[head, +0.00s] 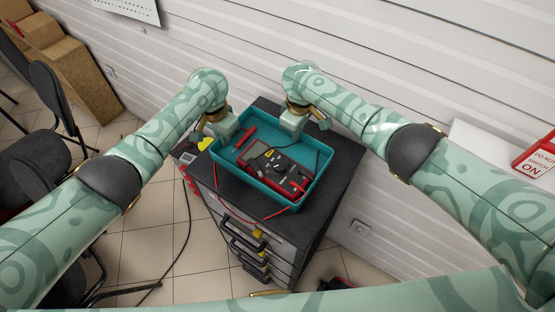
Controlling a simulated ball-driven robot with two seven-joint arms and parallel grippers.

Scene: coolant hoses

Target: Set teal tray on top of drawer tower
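The teal tray (252,180) is on or just over the dark top of the drawer tower (338,183); I cannot tell whether it touches. It looks level and holds a red and dark meter (273,165) with cables and a red stick-like item. My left gripper (217,139) is at the tray's left rim. My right gripper (294,122) is at its far rim on the right. The fingertips of both are too small or hidden to tell if they are shut on the rim.
Dark chairs (53,100) stand at the left, near cardboard boxes (60,55). A black cable lies on the tiled floor left of the tower. A white ribbed wall runs close behind it. A red sign (537,155) is at the far right.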

